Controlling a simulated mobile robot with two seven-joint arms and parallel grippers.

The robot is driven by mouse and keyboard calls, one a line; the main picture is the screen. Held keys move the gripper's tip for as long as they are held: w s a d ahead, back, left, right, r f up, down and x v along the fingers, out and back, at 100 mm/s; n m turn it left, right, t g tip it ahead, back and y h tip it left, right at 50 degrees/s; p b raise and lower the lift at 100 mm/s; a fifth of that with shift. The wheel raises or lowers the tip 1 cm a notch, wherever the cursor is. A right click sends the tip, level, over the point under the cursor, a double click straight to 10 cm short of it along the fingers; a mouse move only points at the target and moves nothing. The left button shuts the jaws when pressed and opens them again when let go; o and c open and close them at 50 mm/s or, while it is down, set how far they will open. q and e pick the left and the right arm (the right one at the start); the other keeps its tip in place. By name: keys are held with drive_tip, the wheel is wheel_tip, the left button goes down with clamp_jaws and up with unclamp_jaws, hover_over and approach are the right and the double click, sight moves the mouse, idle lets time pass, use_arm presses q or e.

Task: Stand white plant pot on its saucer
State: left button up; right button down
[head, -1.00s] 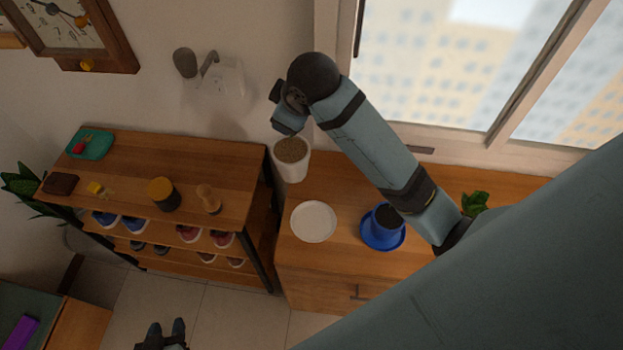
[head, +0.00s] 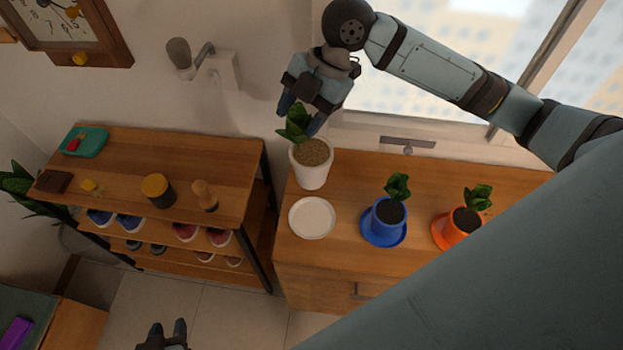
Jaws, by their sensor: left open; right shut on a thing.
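The white plant pot (head: 312,176), with soil and a green plant, is upright behind the white saucer (head: 312,218) in the head view. The saucer lies bare on the wooden cabinet (head: 330,262). My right gripper (head: 301,117) comes from above and is shut on the plant pot, its fingers beside the leaves at the pot's back rim. The exact contact is hidden by the leaves. The pot is apart from the saucer; I cannot tell for sure whether its base is off the cabinet. My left gripper (head: 165,332) is open and empty, low over the floor.
A blue pot (head: 388,226) on a blue saucer and an orange pot (head: 458,232) stand right of the white saucer. A shelf (head: 150,140) with jars and shoes stands left. My arm covers the lower right.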

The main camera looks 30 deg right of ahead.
sight(303, 167)
wheel_tip(303, 167, down, 15)
drive_tip(key=shift+p, duration=0.75)
drive_tip(key=shift+f+p, duration=0.3)
drive_tip(key=shift+f, duration=2.1)
drive_tip(key=shift+c, duration=2.1)
unclamp_jaws()
drive_tip(key=shift+s+f, duration=0.1)
drive_tip(key=b+v, duration=0.1)
drive_tip(key=v, duration=1.1)
drive_tip(key=shift+b, duration=0.35)
